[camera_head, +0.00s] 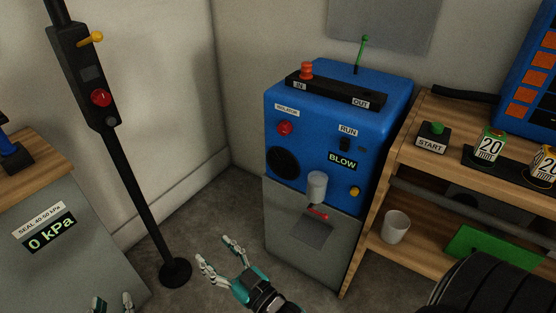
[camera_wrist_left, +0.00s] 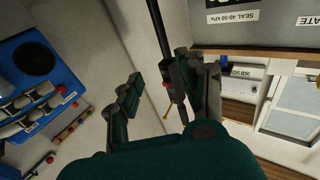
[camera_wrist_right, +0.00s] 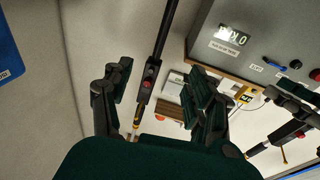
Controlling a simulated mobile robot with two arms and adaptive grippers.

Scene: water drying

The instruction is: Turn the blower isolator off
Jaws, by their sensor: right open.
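The blue blower unit (camera_head: 314,110) stands on a grey cabinet near the wall corner. Its red isolator knob (camera_head: 285,128) sits below the ISOLATOR label (camera_head: 287,110); I cannot tell its setting. A lit display reads BLOW (camera_head: 342,160), below a black RUN switch (camera_head: 345,145). My right gripper (camera_head: 221,256) is open and empty, in front of the unit, lower and to the left of the knob. My left gripper (camera_head: 113,301) is at the bottom edge, far from the knob. Its fingers stand apart and empty in the left wrist view (camera_wrist_left: 168,95).
A black post (camera_head: 134,190) with a red button stands left of the unit. A grey cabinet (camera_head: 85,265) reading 0 kPa is at the left. A wooden shelf (camera_head: 440,145) with a START button (camera_head: 433,138) adjoins the unit's right. The floor between post and unit is clear.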

